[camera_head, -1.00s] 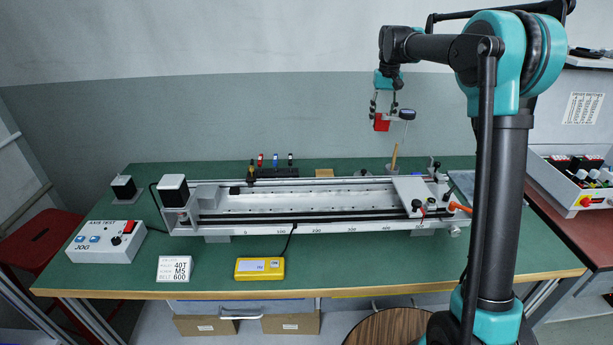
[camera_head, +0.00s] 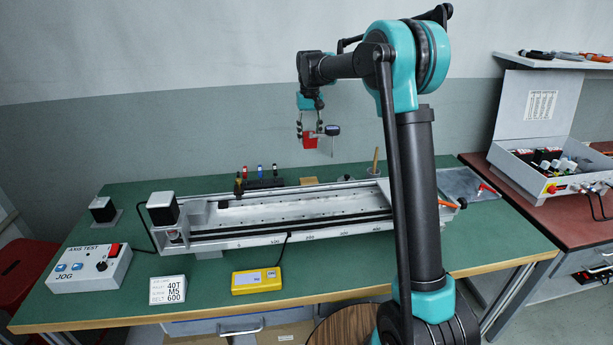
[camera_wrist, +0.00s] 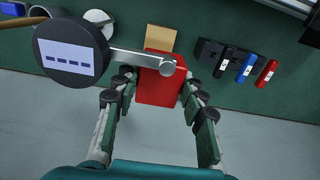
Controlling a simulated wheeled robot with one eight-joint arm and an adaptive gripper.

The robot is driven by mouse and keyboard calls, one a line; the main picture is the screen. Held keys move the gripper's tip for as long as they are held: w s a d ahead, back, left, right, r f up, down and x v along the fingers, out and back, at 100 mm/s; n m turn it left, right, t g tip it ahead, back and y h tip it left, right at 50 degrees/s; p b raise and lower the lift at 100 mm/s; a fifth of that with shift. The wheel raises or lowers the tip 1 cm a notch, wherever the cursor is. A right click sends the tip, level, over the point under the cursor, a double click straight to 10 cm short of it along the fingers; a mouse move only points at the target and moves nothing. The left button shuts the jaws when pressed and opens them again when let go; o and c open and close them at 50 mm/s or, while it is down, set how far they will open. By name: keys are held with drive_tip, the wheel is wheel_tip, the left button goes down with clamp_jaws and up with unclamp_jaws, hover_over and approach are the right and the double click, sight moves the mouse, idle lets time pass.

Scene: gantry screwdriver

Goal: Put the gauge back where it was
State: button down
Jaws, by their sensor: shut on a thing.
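The gauge (camera_head: 333,130) has a round dark dial head with a pale display; it also shows large in the wrist view (camera_wrist: 72,55). A grey bar joins it to a red block (camera_wrist: 160,80), also seen in the head view (camera_head: 311,143). My gripper (camera_wrist: 158,87) is shut on the red block, with fingers on both sides. In the head view, my gripper (camera_head: 309,138) holds the gauge in the air above the back of the bench, clear of the bench top.
The green bench (camera_head: 130,285) carries a long rail gantry (camera_head: 255,240). Behind it lie a tan pad (camera_head: 309,181), a marker rack (camera_head: 265,183) and a cup with a wooden stick (camera_head: 375,162). A pale disc (camera_wrist: 99,22) shows beside the pad. A yellow meter (camera_head: 257,281) lies in front.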

sight(310, 144)
wheel_tip(310, 144, down, 16)
drive_tip(key=shift+r, duration=0.15)
idle(0.4)
drive_tip(key=c, duration=0.9)
unclamp_jaws()
wheel_tip(310, 144, up, 12)
drive_tip(key=shift+r, duration=0.1)
